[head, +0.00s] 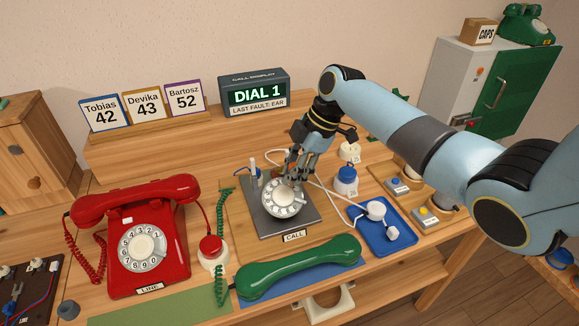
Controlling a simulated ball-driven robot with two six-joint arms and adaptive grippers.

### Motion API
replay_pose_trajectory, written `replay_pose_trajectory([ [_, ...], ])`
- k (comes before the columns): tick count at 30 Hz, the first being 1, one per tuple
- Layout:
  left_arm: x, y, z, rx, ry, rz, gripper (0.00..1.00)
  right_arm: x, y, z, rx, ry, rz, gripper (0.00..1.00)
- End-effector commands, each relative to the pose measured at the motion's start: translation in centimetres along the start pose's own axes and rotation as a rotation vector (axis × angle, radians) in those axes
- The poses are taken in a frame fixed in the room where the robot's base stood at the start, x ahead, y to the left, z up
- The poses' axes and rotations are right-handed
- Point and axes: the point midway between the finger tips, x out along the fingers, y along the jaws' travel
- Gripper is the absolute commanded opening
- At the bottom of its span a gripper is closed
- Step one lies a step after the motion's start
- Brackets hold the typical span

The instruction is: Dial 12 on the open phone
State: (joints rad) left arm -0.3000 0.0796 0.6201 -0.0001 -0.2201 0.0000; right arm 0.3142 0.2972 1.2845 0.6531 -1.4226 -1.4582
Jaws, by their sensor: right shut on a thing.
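The open phone (268,222) is a grey base with a pale rotary dial (284,199) and a CALL label in front. Its green handset (300,268) lies off it, on a blue mat toward the front edge. My right gripper (298,178) points down at the back of the dial, its fingers closed at the dial's rim. The fingers cover part of the dial, and the exact contact is hard to see. The call display (254,92) reads "DIAL 1" and "LAST FAULT: EAR". My left gripper is out of view.
A red phone (140,240) with its handset on stands at the left. Name cards (143,105) reading 42, 43 and 52 stand behind. A blue tray (375,245) with white plugs and a blue-and-white bottle (346,180) are right of the open phone.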

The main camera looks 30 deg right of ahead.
Motion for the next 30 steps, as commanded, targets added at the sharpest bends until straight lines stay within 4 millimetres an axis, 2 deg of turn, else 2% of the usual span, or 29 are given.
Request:
replay_pose_trajectory([
  [30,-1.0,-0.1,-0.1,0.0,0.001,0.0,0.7,0.1,-1.6,0.9,0.001,-0.001,-0.002,0.01],
])
